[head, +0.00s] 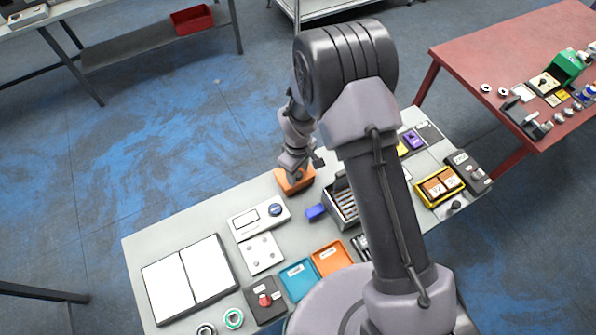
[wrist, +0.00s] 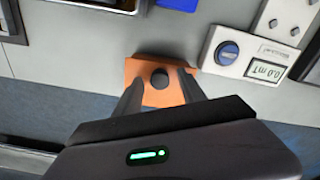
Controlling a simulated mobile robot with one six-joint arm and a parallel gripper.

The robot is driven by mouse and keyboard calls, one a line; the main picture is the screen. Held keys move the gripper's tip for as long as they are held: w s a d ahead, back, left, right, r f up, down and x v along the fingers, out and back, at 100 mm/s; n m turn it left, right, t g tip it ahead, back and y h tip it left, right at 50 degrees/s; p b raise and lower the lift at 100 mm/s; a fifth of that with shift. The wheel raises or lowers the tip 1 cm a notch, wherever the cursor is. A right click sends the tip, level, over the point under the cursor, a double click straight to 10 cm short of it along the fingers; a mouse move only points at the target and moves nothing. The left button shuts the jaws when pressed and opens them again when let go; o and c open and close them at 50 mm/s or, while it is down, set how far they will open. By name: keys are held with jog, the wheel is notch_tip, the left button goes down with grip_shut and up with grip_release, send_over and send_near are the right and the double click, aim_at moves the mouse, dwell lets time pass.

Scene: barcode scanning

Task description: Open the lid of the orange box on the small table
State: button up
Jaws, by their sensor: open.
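The orange box (head: 294,181) sits near the far edge of the small grey table (head: 146,252). In the wrist view the box (wrist: 137,69) shows its orange top with a round dark knob (wrist: 160,79) on it. My gripper (head: 297,175) is right above the box. In the wrist view my gripper (wrist: 157,78) is open, with one dark finger on each side of the knob. I cannot tell whether the fingers touch it. The lid appears closed; part of the box is hidden by the fingers and the gripper body.
A white meter with a blue knob (head: 260,216) lies left of the box. A blue block (head: 315,212) and a grey slotted tray (head: 342,203) are close to its front right. Blue (head: 298,280) and orange trays (head: 331,259) lie nearer me. Floor is open beyond the far edge.

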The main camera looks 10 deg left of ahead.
jog(key=shift+f, duration=0.15)
grip_shut()
dwell(1.4)
